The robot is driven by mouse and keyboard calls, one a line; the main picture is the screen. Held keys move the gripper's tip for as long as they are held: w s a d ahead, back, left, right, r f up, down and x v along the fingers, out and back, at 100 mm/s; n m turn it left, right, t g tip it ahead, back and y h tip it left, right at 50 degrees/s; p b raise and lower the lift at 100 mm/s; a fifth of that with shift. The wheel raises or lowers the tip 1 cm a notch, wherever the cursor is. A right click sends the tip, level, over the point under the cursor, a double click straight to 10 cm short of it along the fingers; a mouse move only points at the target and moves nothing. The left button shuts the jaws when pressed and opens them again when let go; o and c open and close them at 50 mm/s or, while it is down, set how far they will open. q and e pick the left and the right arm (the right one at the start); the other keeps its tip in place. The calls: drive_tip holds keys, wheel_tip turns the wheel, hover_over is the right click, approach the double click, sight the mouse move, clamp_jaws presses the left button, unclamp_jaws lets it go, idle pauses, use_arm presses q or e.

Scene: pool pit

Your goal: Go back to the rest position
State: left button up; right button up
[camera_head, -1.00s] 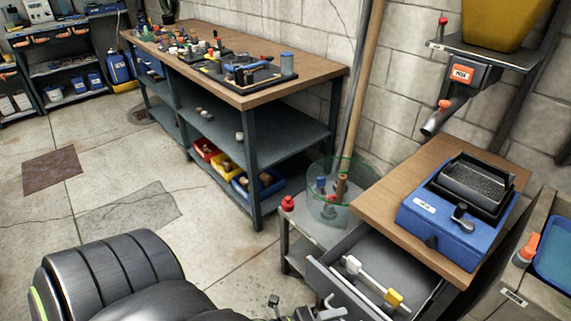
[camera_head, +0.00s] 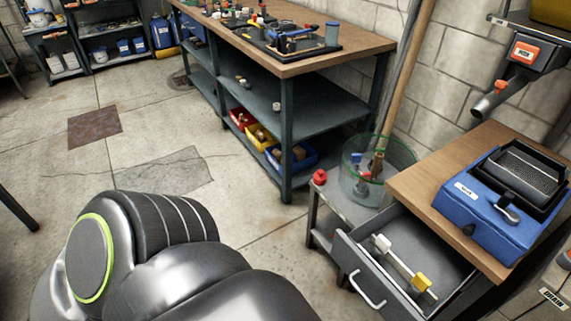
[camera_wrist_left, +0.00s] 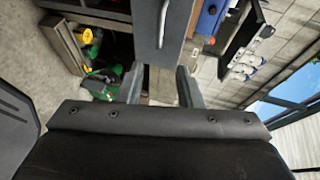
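My left arm (camera_head: 150,260) fills the lower left of the head view, bent and dark, and its gripper is out of that frame. In the left wrist view my left gripper (camera_wrist_left: 160,82) has its two fingers apart, with a clear gap between them and nothing visibly held. A grey panel with a metal handle (camera_wrist_left: 163,22) shows beyond the fingertips, apart from them as far as I can tell. In the head view an open grey drawer (camera_head: 352,262) with a bar handle (camera_head: 368,290) stands under the wooden top. My right gripper is in neither view.
A blue device (camera_head: 490,215) sits on the wooden top at right. A clear bin (camera_head: 360,190) with tools stands beside the drawer. A white and yellow tool (camera_head: 402,262) lies in the drawer. A long workbench (camera_head: 300,65) stands behind. The floor (camera_head: 150,130) at left is open.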

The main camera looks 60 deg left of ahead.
use_arm(q)
drive_tip(key=shift+s+a, duration=0.1)
drive_tip(key=shift+s, duration=0.05)
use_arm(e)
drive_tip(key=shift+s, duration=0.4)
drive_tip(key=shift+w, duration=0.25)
